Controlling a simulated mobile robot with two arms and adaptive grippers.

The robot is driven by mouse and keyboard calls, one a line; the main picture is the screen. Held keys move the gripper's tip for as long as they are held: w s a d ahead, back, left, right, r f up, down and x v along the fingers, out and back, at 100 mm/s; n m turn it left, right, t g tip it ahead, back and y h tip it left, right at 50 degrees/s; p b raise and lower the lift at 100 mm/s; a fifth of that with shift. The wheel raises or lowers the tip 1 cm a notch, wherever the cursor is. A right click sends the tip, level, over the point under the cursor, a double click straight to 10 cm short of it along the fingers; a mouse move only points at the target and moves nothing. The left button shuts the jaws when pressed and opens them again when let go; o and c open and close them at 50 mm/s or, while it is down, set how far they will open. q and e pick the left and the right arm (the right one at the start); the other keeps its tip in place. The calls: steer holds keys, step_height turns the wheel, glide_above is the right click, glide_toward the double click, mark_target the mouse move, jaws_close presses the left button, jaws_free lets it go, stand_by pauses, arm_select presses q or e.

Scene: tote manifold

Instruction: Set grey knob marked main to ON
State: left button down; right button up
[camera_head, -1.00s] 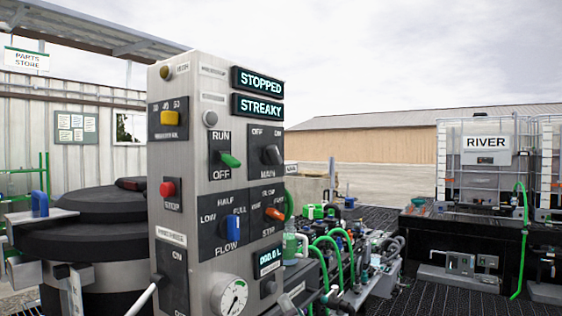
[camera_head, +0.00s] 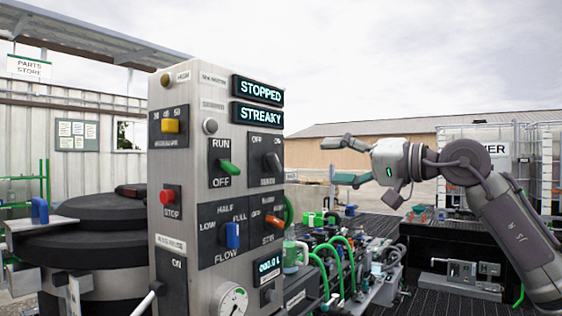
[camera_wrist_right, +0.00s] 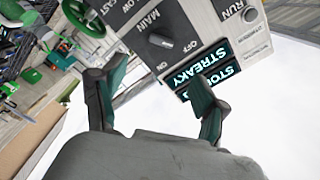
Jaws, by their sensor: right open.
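The grey main knob (camera_head: 273,162) is on a dark plate at the upper right of the panel's front, under the OFF and ON marks. It also shows in the right wrist view (camera_wrist_right: 160,41), beside the word MAIN, with its bar pointing toward OFF. My right gripper (camera_head: 336,161) is open and empty to the right of the panel, its fingers pointing left toward it. In the right wrist view my fingers (camera_wrist_right: 156,76) are spread apart and the knob lies beyond the gap between them. They appear clear of the knob. My left gripper is out of view.
The panel (camera_head: 207,130) also carries a green RUN/OFF knob (camera_head: 229,168), a blue FLOW knob (camera_head: 232,235), an orange knob (camera_head: 273,219) and a red stop button (camera_head: 167,197). The displays (camera_head: 257,102) read STOPPED and STREAKY. Pipes and green hoses (camera_head: 345,262) lie below right.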

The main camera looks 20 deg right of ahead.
mark_target(279, 161)
steer(key=p+x, duration=0.4)
steer(key=x, duration=0.8)
steer(key=shift+w+a+p, duration=0.1)
steer(key=shift+a+p, duration=0.15)
steer(key=shift+p, duration=0.05)
steer(key=shift+w+a, duration=0.2)
steer(key=shift+w, duration=0.1)
steer(key=shift+c, duration=0.2)
steer(key=c, duration=1.1)
